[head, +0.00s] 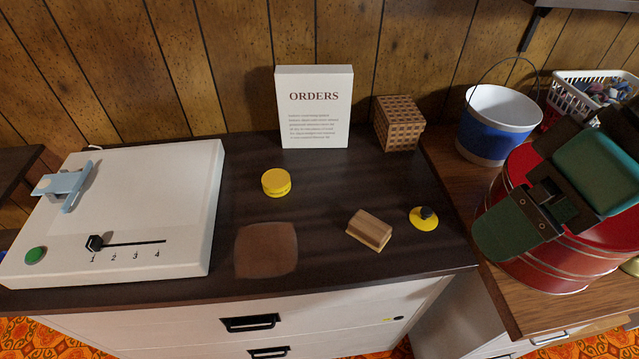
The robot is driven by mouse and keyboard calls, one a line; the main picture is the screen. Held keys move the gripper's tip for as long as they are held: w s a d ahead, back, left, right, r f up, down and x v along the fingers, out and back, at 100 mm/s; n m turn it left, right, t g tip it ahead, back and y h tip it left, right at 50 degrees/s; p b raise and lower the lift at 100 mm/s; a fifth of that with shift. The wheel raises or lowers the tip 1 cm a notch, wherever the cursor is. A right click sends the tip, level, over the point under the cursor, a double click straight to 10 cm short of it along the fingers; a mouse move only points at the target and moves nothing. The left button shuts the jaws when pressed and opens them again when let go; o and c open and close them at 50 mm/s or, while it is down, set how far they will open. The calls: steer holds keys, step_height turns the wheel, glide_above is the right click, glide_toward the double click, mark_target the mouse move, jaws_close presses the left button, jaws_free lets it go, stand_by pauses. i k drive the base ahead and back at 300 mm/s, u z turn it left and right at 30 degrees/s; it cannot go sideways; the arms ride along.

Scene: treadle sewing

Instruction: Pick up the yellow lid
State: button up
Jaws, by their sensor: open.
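The yellow lid (424,222) is a small yellow disc with a black knob on top. It lies knob up on the dark counter, right of a small wooden block. My gripper (541,207) is at the right, a dark and green shape in front of a red drum. It is open, to the right of the lid and clear of it. Its fingers are seen at an angle and partly overlap, and nothing shows between them.
A wooden block (369,230) lies close left of the lid. A round yellow tin (276,182), a brown patch (266,250), an ORDERS sign (314,125) and a woven box (399,128) share the counter. A blue-white bucket (497,125) and red drum (540,270) stand right.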

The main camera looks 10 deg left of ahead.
mark_target(422, 218)
steer(key=u, duration=1.65)
steer(key=k, duration=0.75)
steer(key=z, duration=1.15)
steer(key=i, duration=0.5)
steer(key=u, duration=0.05)
